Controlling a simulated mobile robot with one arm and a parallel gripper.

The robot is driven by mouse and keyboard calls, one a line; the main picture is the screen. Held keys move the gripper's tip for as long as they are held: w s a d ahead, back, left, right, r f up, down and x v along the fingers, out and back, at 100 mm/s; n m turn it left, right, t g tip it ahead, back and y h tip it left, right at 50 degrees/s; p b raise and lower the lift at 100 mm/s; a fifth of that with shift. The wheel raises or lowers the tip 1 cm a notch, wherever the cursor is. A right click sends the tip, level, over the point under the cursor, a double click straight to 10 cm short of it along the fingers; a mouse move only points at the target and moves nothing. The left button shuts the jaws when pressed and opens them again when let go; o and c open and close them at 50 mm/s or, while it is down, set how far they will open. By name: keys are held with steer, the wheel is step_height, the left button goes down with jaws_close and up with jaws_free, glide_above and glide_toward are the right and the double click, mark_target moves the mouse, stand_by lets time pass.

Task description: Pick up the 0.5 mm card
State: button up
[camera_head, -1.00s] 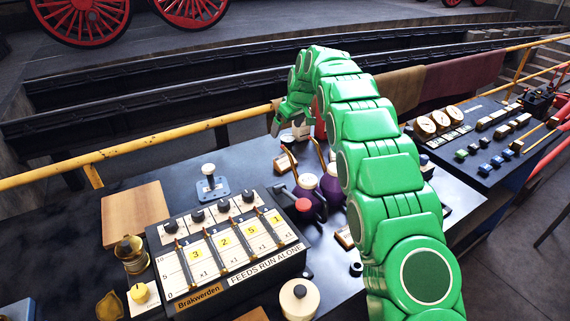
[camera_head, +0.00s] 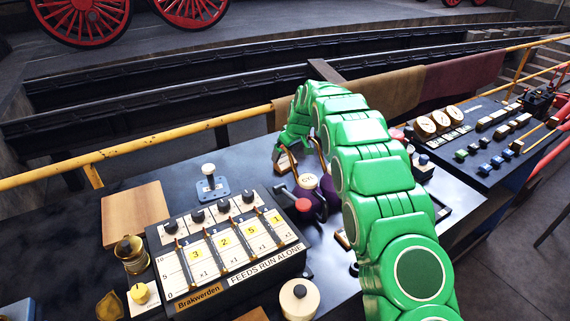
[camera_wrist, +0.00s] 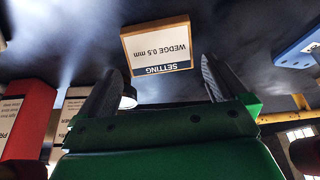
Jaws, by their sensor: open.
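The 0.5 mm card (camera_wrist: 157,46) is a small cream plate with a dark blue band, reading "SETTING WEDGE 0.5 mm" upside down in the wrist view. It lies on the dark bench top, ahead of and between my fingers. My gripper (camera_wrist: 160,66) is open and empty, with one finger on each side of the card's near edge; I cannot tell the height gap. In the head view my gripper (camera_head: 282,151) hangs over the back of the bench, and a pale card (camera_head: 286,162) partly shows beneath it.
Purple oil cans (camera_head: 312,190) stand close in front of my gripper. A red box (camera_wrist: 27,118) and a pale box (camera_wrist: 70,108) stand left in the wrist view, a blue block (camera_wrist: 300,52) right. The counter box (camera_head: 222,245) fills the front; a yellow rail (camera_head: 140,147) runs behind.

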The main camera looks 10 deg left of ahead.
mark_target(284, 157)
steer(key=shift+x, duration=2.35)
steer(key=c, duration=0.9)
